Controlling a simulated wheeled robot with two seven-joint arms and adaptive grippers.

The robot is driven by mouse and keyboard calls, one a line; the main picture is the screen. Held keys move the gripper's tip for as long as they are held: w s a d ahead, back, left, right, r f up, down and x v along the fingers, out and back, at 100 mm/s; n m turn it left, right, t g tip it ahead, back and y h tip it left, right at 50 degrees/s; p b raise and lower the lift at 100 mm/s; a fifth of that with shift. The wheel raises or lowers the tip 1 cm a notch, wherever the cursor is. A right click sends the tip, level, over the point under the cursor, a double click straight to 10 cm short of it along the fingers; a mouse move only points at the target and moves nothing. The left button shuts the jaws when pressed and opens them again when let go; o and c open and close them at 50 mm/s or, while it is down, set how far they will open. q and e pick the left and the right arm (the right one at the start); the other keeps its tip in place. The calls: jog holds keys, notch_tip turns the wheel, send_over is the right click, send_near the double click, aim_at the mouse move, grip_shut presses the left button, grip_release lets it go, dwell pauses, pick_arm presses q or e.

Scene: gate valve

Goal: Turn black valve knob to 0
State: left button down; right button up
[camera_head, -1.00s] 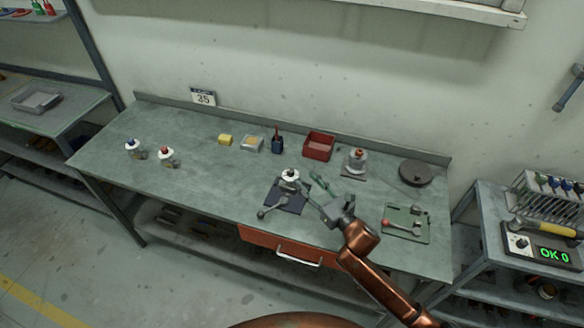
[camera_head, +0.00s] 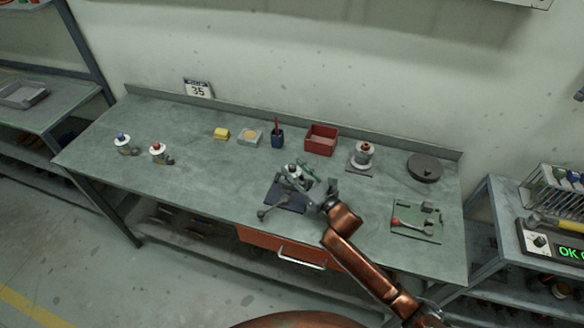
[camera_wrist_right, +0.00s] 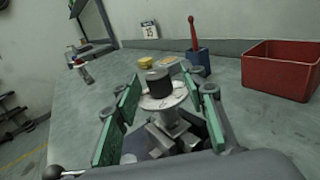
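The valve with a black knob (camera_wrist_right: 159,82) on a pale round dial plate (camera_wrist_right: 165,97) stands in the middle of the right wrist view. In the head view the valve (camera_head: 293,170) stands on a dark mat (camera_head: 283,204) near the bench front and is partly covered by my gripper. My right gripper (camera_wrist_right: 167,100) is open. Its green-padded fingers stand on either side of the valve, with gaps visible. It also shows in the head view (camera_head: 303,177), at the valve's right. The dial marks are too small to read. My left gripper is not in view.
A lever with a ball end (camera_head: 262,214) lies at the mat's front left. Behind stand a red bin (camera_head: 321,139), a blue cup (camera_head: 277,140) and a yellow block (camera_head: 221,134). Two smaller valves stand at left. A display (camera_head: 568,252) at right reads OK, its rest cut off.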

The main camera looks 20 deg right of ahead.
jog(key=shift+w+a, duration=0.25)
jog(key=shift+w, duration=0.25)
grip_shut()
